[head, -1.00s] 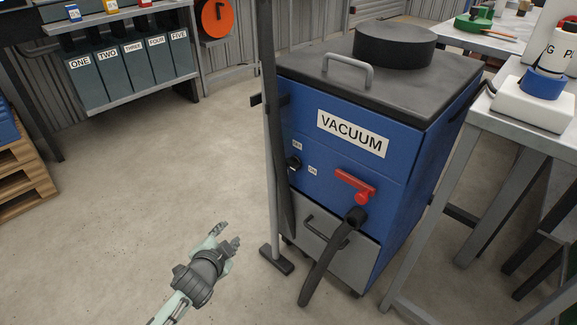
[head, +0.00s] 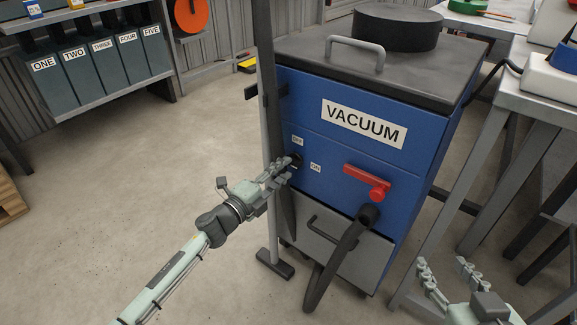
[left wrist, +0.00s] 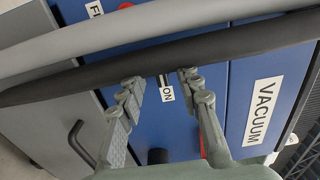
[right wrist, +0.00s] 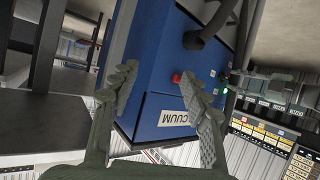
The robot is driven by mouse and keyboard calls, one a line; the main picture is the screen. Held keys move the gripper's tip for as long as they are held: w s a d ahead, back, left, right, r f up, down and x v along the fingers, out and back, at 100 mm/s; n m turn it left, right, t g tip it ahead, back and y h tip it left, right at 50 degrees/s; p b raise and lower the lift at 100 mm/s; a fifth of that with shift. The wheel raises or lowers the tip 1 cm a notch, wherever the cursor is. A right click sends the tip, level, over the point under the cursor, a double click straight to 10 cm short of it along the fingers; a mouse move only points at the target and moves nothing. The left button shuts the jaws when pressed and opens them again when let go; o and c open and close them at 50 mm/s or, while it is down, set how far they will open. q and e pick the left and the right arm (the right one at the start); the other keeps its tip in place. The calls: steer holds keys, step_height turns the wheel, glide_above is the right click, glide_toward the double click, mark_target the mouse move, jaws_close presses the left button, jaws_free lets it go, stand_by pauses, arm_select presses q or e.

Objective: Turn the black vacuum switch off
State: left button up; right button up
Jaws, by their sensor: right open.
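The blue vacuum (head: 330,145) stands in the middle of the head view. Its black switch (head: 297,161) is on the front face, between the OFF label (head: 297,141) and the ON label (head: 315,168). My left gripper (head: 288,163) has its fingertips at the switch, partly covering it. In the left wrist view its fingers (left wrist: 162,84) are apart, with the ON label (left wrist: 167,94) between them; a black pole hides much of the switch there. I cannot tell the switch's setting. My right gripper (head: 442,264) is open and empty at the lower right.
A grey and black pole (head: 268,110) stands close along the vacuum's left front edge. A red lever (head: 367,181) and a black hose (head: 345,255) are right of the switch. A grey workbench (head: 500,90) stands on the right.

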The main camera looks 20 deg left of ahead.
arm_select(q)
steer(key=shift+x, duration=1.4)
jaws_close()
